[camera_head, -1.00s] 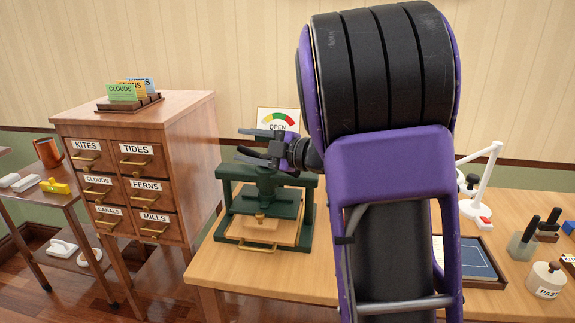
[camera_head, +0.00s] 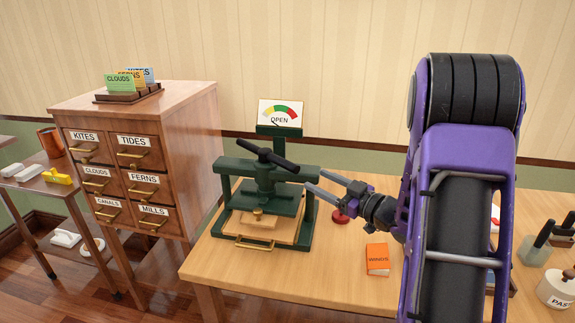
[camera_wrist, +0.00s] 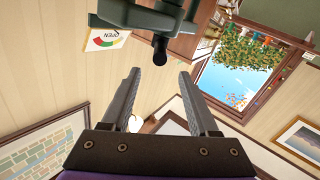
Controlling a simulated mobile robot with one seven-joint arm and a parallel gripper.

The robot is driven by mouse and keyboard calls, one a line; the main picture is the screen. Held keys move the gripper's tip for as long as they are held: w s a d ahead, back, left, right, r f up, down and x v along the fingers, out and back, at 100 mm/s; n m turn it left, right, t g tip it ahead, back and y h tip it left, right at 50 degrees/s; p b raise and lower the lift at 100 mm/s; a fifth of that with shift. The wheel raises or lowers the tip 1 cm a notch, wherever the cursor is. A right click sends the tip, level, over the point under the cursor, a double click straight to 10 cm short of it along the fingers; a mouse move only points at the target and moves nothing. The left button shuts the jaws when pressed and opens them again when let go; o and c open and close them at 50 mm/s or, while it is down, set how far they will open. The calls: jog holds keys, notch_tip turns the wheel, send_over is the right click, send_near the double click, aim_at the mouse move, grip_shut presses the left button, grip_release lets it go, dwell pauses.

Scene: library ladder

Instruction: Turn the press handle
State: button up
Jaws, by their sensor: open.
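The press (camera_head: 222,193) is a dark green frame on the wooden table, with a black bar handle (camera_head: 278,160) on top. The handle lies across the screw, its right end toward the viewer. A gauge sign reading OPEN (camera_head: 280,113) stands behind it. My gripper (camera_head: 314,182) is open and empty, to the right of the press and a little below the handle, with its fingers pointing left. In the wrist view my gripper (camera_wrist: 160,95) has nothing between its fingers. One end of the handle (camera_wrist: 160,50) shows beyond the fingertips there.
An orange book (camera_head: 377,259) and a red round object (camera_head: 340,216) are on the table near my arm. A drawer cabinet (camera_head: 190,140) stands left of the press. Pots (camera_head: 556,289) sit at the right. The table front is clear.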

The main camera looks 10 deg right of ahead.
aim_at(286, 165)
jog(key=x, duration=1.2)
jog(key=shift+w+a, duration=0.1)
jog(key=shift+a, duration=0.05)
grip_shut()
dwell(0.9)
